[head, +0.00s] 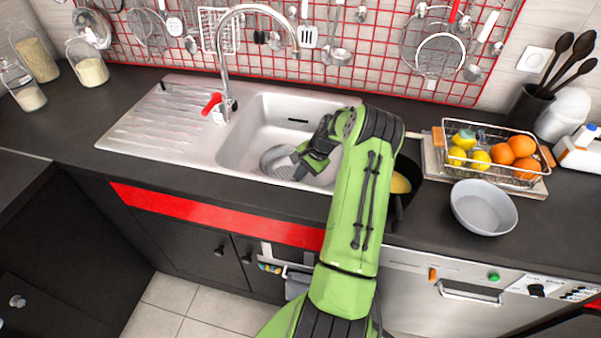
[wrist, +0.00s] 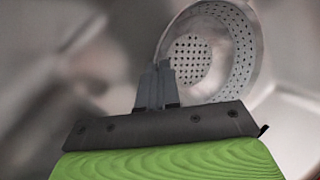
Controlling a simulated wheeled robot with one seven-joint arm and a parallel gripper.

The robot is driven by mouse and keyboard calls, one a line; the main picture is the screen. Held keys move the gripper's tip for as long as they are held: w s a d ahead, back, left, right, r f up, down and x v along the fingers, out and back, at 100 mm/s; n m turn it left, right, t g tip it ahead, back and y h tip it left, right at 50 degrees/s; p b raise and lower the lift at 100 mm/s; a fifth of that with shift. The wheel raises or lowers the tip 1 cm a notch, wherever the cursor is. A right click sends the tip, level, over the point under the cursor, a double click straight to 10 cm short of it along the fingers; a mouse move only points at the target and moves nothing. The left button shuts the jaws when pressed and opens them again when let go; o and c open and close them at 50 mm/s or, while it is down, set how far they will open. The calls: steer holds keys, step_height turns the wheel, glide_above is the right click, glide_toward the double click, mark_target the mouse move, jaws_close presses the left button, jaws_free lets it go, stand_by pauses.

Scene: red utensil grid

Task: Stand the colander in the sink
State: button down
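The colander (head: 277,163) is a grey metal bowl with small holes, inside the basin of the sink (head: 252,135), near its front. It also shows in the wrist view (wrist: 240,45), its perforated inside facing the camera. My gripper (head: 299,170) reaches into the basin from the right. In the wrist view its two fingers (wrist: 160,80) are close together at the colander's near rim and look shut on it. I cannot tell whether the colander touches the basin floor. My arm hides the right part of the sink.
A tap (head: 228,60) with a red lever arches over the sink's back. A dark pot (head: 405,195) stands right of my arm, partly hidden. Farther right are a grey bowl (head: 483,207) and a wire fruit basket (head: 530,182). The drainboard (head: 165,122) is clear.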

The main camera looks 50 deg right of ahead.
steer(key=shift+f, duration=0.4)
stand_by(0.3)
steer(key=c, duration=1.3)
jaws_free()
steer(key=p+v, duration=0.6)
steer(key=v, duration=0.3)
stand_by(0.5)
